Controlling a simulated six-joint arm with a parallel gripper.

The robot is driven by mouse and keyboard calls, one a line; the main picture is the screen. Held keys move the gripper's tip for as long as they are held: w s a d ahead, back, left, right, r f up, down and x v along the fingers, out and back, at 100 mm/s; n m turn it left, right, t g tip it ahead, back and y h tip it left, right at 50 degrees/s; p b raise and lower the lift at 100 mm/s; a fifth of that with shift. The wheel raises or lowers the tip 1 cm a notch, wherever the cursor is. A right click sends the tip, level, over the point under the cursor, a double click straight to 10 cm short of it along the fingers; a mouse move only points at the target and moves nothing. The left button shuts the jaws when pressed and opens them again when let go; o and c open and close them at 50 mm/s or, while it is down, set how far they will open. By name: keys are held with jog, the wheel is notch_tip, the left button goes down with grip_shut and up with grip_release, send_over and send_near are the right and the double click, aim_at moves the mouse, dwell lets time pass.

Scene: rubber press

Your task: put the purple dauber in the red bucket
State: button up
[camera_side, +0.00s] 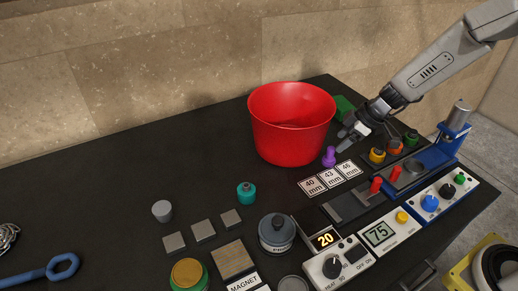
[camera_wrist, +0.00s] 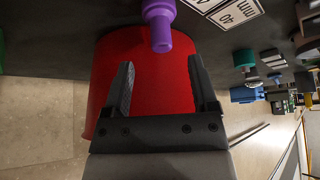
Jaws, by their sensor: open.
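The purple dauber (camera_side: 329,157) stands on the black table just right of the red bucket (camera_side: 285,138). My gripper (camera_side: 347,137) is open, close above and to the right of the dauber in the side view. In the wrist view the dauber (camera_wrist: 160,22) lies beyond the open fingertips (camera_wrist: 160,64), lined up with the gap between them. Nothing is between the fingers. The bucket's red wall (camera_wrist: 163,85) fills the view behind the fingers. The bucket is upright, and no object shows inside it.
Number cards (camera_side: 328,177) lie in front of the dauber. A green block (camera_side: 343,106) is behind my gripper. Yellow, orange and green daubers (camera_side: 394,147) and a blue press (camera_side: 455,130) stand to the right. A teal dauber (camera_side: 246,192) stands left. The table's back left is clear.

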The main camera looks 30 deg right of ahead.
aim_at(333, 148)
jog(key=shift+f, duration=0.15)
jog(key=shift+x, duration=2.5)
jog(key=shift+c, duration=0.2)
grip_shut()
